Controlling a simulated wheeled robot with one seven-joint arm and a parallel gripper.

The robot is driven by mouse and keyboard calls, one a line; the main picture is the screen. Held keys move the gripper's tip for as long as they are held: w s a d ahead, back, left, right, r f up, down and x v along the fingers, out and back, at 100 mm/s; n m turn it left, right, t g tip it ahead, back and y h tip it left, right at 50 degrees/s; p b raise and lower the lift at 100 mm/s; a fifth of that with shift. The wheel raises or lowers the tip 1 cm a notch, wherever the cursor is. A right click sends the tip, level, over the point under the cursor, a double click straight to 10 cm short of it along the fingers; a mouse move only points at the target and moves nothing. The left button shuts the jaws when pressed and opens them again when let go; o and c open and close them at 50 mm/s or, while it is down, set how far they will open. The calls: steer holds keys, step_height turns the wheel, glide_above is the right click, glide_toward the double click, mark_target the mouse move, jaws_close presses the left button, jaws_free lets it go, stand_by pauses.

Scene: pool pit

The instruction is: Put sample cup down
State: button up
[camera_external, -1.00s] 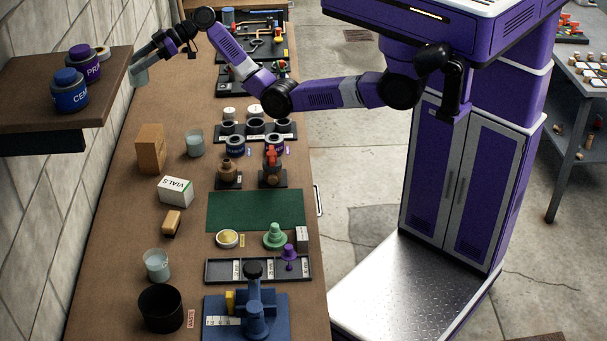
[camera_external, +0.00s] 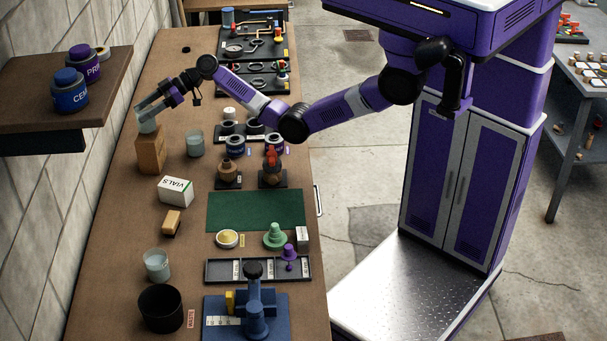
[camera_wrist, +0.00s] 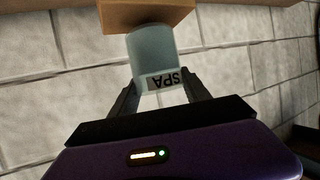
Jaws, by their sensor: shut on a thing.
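The sample cup (camera_external: 146,122) is a pale grey-blue translucent cup. My gripper (camera_external: 157,106) is shut on it, with one finger on each side, at the left of the bench. In the wrist view the cup (camera_wrist: 152,48) carries a white label reading "SPA", upside down. Its far end meets the edge of a brown box (camera_wrist: 150,14) in that view. In the external view the cup is over the top of the brown box (camera_external: 150,154). I cannot tell whether they touch.
Another translucent cup (camera_external: 195,144) stands right of the box. A white VIALS box (camera_external: 175,191) is nearer the camera. The shelf (camera_external: 30,118) with labelled jars juts out at left. The bench beyond the gripper is mostly bare.

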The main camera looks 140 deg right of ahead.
steer(key=shift+f, duration=0.65)
steer(key=shift+f, duration=0.1)
steer(key=o, duration=1.5)
steer(key=shift+o, duration=0.2)
steer(key=shift+r, duration=0.2)
steer(key=b+v, duration=0.1)
steer(key=v, duration=1.1)
steer(key=shift+f, duration=0.1)
